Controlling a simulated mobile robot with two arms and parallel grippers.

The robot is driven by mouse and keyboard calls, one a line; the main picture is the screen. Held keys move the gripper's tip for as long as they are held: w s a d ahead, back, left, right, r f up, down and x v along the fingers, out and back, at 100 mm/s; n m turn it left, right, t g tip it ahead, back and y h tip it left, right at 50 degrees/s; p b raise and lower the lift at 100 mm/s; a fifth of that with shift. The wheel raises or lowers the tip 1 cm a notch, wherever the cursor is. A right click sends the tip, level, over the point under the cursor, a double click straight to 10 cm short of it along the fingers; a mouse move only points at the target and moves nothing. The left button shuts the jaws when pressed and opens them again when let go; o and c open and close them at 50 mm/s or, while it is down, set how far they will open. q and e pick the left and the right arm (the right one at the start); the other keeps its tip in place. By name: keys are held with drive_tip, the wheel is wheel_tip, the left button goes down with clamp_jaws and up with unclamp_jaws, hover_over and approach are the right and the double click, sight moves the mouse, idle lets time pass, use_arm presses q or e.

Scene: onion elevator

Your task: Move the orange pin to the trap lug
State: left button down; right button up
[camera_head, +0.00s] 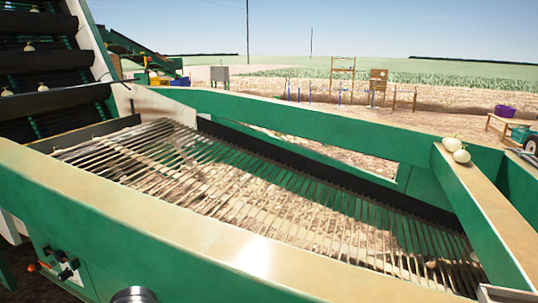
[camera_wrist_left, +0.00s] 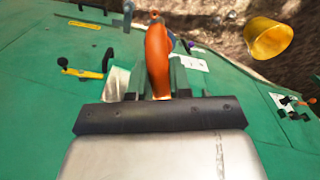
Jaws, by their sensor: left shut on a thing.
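In the left wrist view, the orange pin (camera_wrist_left: 158,58) shows as a thick, curved orange piece at the jaws of my left gripper (camera_wrist_left: 155,84). The gripper is shut on it, in front of a green machine panel (camera_wrist_left: 40,120). The pin's lower end is hidden by the gripper body. I cannot tell which fitting is the trap lug. In the head view, neither gripper can be made out.
In the head view, a sloping bar conveyor (camera_head: 250,195) fills the middle, with pale onions (camera_head: 452,144) on the right ledge.

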use_arm(q)
drive_tip(key=shift+s+r, duration=0.15)
drive_tip(key=shift+r, duration=0.3)
use_arm(e)
drive_tip(key=shift+s+d+r+g, duration=0.1)
drive_tip(key=shift+s+d+g, duration=0.05)
drive_tip(key=shift+s, duration=0.45)
drive_tip(key=shift+s+d+r+g, duration=0.1)
drive_tip(key=shift+s+g, duration=0.05)
drive_tip(key=shift+s, duration=0.4)
